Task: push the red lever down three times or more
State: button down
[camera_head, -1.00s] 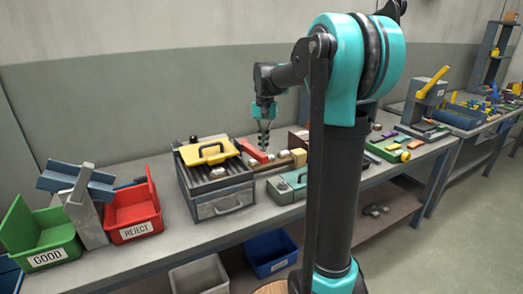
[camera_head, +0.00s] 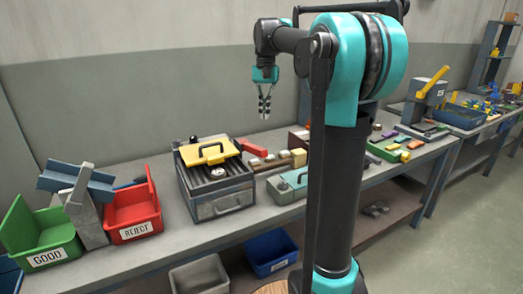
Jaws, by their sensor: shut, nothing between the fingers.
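The red lever (camera_head: 254,148) is a short red bar on the bench, just right of the oven-like box (camera_head: 222,205) with a yellow lid. It slants from back left to front right. My gripper (camera_head: 264,114) hangs above and slightly right of the lever, fingers pointing down, with a clear gap between them and it. Its fingers are shut and hold nothing.
A wooden bar with light blocks (camera_head: 285,162) lies right of the lever, with a teal case (camera_head: 288,187) in front. Left stand a red REJECT bin (camera_head: 135,215) and a green GOOD bin (camera_head: 40,240). The air around my gripper is clear.

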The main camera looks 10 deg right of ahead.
jog(key=s+a+r+n+t, duration=0.1)
jog(key=s+r+n+t, duration=0.2)
jog(key=s+r+n, duration=0.2)
jog(key=n, duration=0.3)
jog(key=shift+s+a, duration=0.25)
jog(key=shift+s, duration=0.1)
jog(key=shift+f, duration=0.1)
send_over(261, 149)
jog(key=f, duration=0.9)
jog(key=shift+w+f, duration=0.35)
jog(key=f, duration=0.3)
jog(key=shift+s+d, duration=0.15)
jog(key=shift+s, duration=0.25)
jog(key=shift+s+f, duration=0.1)
jog(key=shift+f, duration=0.3)
